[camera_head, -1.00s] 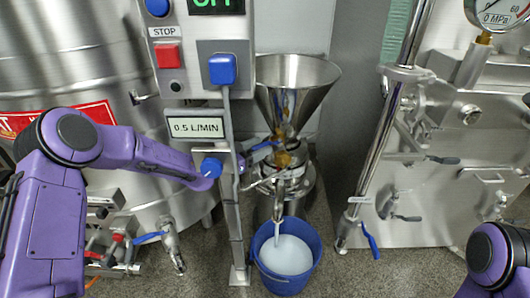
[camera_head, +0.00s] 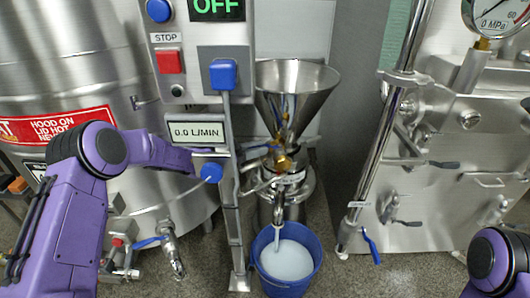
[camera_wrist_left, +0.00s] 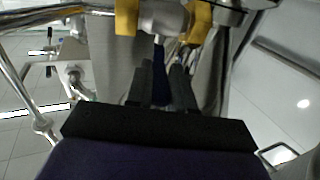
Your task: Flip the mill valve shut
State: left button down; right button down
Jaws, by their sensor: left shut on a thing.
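The colloid mill (camera_head: 294,90) has a steel funnel on top. Its brass valve (camera_head: 284,161) sits below the funnel, and brass-yellow parts also show at the top of the left wrist view (camera_wrist_left: 198,22). My left arm reaches behind the panel post. My left gripper (camera_wrist_left: 162,75) is shut on the valve's blue handle (camera_wrist_left: 160,68), which shows dark between the fingers. In the head view the post partly hides this gripper. The flow display (camera_head: 196,131) reads 0.0 L/MIN. My right gripper is out of view.
A blue bucket (camera_head: 287,284) with whitish liquid stands under the spout, where a pale stream shows. The control panel (camera_head: 200,40) and its post (camera_head: 234,220) stand left of the mill. Steel tanks (camera_head: 60,50) and machinery (camera_head: 450,180) flank it.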

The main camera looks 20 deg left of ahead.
pick_arm(q)
jog(key=m+g+h, duration=0.1)
jog(key=w+a+m+g+h+b, duration=0.1)
jog(key=shift+w+a+r+g+b, duration=0.2)
jog(key=shift+w+g+b, duration=0.1)
jog(key=shift+g, duration=0.1)
